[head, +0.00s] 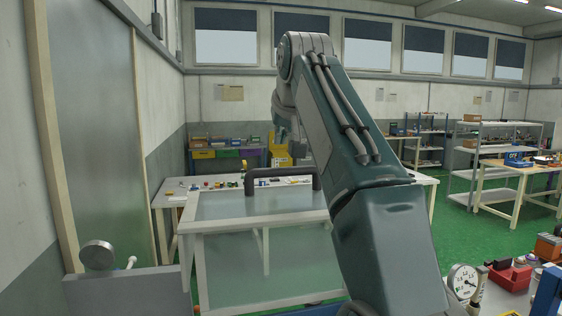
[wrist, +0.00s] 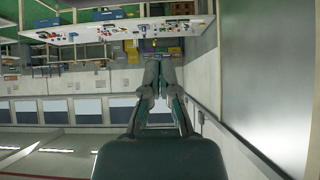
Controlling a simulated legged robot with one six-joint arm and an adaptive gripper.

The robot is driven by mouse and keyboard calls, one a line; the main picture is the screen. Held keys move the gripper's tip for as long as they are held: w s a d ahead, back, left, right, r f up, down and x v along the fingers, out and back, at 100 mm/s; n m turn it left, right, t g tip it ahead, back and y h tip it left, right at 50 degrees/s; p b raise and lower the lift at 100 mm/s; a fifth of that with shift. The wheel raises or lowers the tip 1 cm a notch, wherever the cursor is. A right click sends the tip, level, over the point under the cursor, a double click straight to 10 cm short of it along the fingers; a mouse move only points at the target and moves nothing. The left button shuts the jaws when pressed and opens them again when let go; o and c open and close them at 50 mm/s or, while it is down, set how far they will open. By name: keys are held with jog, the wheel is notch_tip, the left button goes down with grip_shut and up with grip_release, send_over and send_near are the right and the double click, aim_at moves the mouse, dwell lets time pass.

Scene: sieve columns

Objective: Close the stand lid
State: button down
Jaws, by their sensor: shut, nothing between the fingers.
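The stand (head: 188,262) in the head view has a pale frame with translucent panels and stands in front of me, left of and partly behind my arm.
A white worktable (head: 170,190) with small parts stands behind the stand. A grey box with a round gauge (head: 97,255) is at lower left, and another gauge (head: 463,281) and a red bin (head: 510,277) at lower right. Green floor (head: 480,240) is open at right.

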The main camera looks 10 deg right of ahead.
aim_at(282, 169)
jog(key=x, duration=0.5)
jog(key=shift+w+f, duration=0.1)
jog(key=shift+s, duration=0.75)
jog(key=shift+s+f, duration=0.35)
jog(key=shift+s, duration=0.2)
jog(key=shift+s+f, duration=0.4)
jog(key=shift+s, duration=0.2)
jog(key=shift+s, duration=0.2)
